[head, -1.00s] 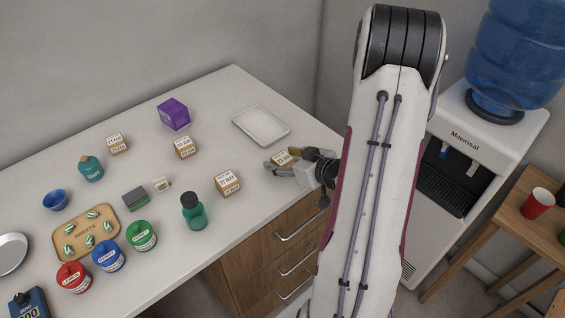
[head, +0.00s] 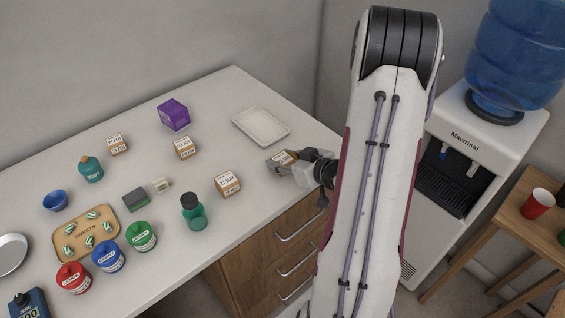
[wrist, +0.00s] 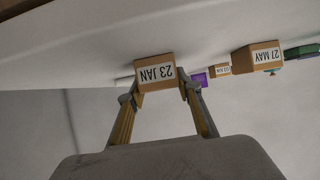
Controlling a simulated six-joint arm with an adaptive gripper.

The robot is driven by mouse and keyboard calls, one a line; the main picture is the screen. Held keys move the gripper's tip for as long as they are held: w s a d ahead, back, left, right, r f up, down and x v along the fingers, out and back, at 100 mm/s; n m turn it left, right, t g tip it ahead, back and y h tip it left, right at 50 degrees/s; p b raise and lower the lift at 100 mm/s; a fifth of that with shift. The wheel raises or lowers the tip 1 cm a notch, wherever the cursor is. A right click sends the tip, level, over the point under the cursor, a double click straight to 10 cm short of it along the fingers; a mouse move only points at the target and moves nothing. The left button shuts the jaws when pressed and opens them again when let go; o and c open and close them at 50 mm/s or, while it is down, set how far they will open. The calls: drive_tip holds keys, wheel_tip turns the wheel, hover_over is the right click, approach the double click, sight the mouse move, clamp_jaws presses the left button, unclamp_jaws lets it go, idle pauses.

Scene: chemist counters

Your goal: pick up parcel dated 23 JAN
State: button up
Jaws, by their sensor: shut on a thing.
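A small brown parcel (wrist: 155,71) with a white label reading 23 JAN, upside down in the wrist view, sits between my fingertips. My gripper (wrist: 160,90) is shut on it, one finger at each side. In the head view my gripper (head: 285,164) is near the counter's right edge, and the same parcel (head: 283,157) shows partly hidden between the fingers. I cannot tell whether it is clear of the counter. Another parcel (head: 227,184), labelled 27 MAY, stands to the left; it also shows in the wrist view (wrist: 256,57).
A white tray (head: 284,138) lies behind my gripper. Further left on the counter (head: 150,205) are two more parcels (head: 185,147) (head: 117,144), a purple box (head: 173,114), a green bottle (head: 193,212) and coloured jars (head: 141,236). The counter around the gripped parcel is free.

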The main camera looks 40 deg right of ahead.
sight(282, 158)
drive_tip(key=shift+r, duration=0.2)
drive_tip(key=shift+r, duration=4.8)
